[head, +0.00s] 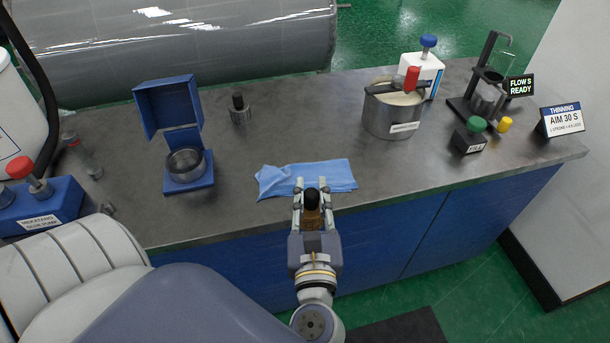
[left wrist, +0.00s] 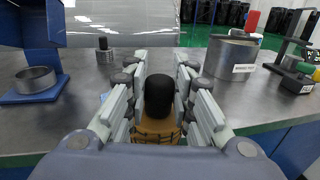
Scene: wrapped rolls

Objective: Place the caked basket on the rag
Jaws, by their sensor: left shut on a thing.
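The rag (head: 322,176) is a light blue cloth lying on the grey counter, near its front edge. My left gripper (head: 312,190) is shut on the caked basket, at the rag's front edge in the head view. The caked basket (left wrist: 157,130) has a brown, crusted, mesh-like body and a black knob on top. It sits upright between the fingers in the left wrist view. In the head view its brown part (head: 313,218) shows between the jaws, partly hidden. Whether it touches anything below cannot be told. My right gripper is not in view.
A blue open-lidded box stand with a metal cup (head: 186,165) is left of the rag. A small black-knobbed metal piece (head: 240,108) stands behind. The counter around the rag is clear.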

